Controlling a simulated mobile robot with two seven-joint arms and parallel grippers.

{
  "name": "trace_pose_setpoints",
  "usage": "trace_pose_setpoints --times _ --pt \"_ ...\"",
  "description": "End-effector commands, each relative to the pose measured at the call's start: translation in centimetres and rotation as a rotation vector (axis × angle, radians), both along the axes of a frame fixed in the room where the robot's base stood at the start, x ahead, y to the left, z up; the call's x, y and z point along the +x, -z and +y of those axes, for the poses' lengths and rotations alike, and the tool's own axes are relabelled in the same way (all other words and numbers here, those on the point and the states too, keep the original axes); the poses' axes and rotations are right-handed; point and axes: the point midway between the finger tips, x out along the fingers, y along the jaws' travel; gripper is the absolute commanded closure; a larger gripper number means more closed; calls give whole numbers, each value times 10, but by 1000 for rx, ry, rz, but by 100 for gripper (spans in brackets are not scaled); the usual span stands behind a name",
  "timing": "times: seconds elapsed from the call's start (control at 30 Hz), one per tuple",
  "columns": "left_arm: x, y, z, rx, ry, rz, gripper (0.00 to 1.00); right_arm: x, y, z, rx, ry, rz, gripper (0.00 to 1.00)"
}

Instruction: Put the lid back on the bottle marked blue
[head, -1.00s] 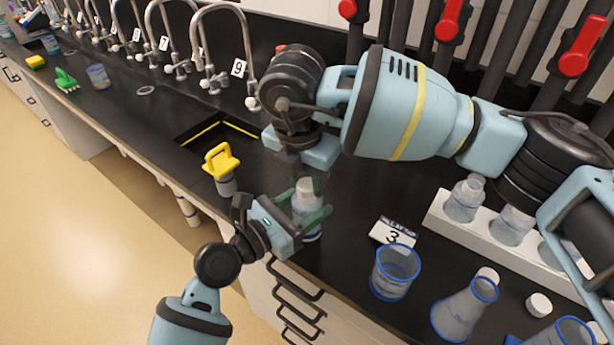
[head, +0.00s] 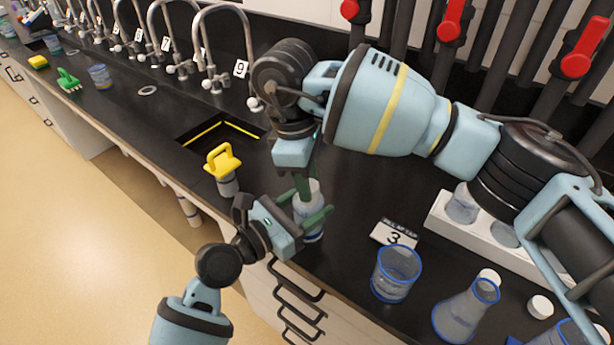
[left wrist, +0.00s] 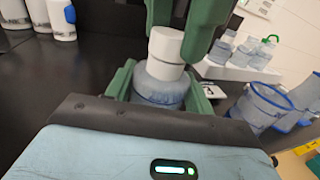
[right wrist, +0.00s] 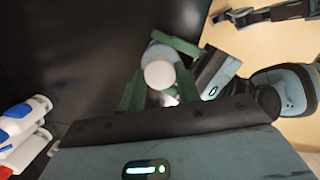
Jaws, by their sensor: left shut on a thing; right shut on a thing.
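A clear bottle with bluish contents (head: 311,214) stands over the black counter near its front edge. My left gripper (head: 300,216) is shut around its body, and the left wrist view shows the bottle (left wrist: 160,88) between the green fingers. A white lid (left wrist: 166,43) sits at the top of the bottle, over a paler ring; I cannot tell whether it is seated. My right gripper (head: 305,178) comes from above, shut on the lid. The right wrist view shows the round lid top (right wrist: 160,75) between its fingers. No blue marking is readable on the bottle.
A number 3 card (head: 394,235), a beaker (head: 397,273), a flask (head: 466,309) and loose white caps (head: 540,306) lie right of the bottle. A white rack (head: 450,230) holds bottles behind. A yellow-handled thing (head: 222,161) stands left, beside the sink (head: 215,135).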

Motion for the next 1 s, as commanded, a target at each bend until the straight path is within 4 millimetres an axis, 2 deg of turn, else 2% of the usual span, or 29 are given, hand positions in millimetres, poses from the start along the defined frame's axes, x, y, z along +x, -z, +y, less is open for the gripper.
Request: trace_pose_setpoints --times 0.13,0.17,0.3,0.67,1.0 --pt "0 0 0 1 -1 1 100 0 -1 0 0 -2 -1 88" --pt "0 0 0 1 -1 1 100 0 -1 0 0 -3 -1 63" --pt "0 0 0 1 0 1 100 0 -1 0 0 -3 -1 46" --pt "0 0 0 1 0 1 100 0 -4 0 1 -4 -2 46" --pt "0 0 0 1 0 1 100 0 -41 0 0 -3 -1 46"
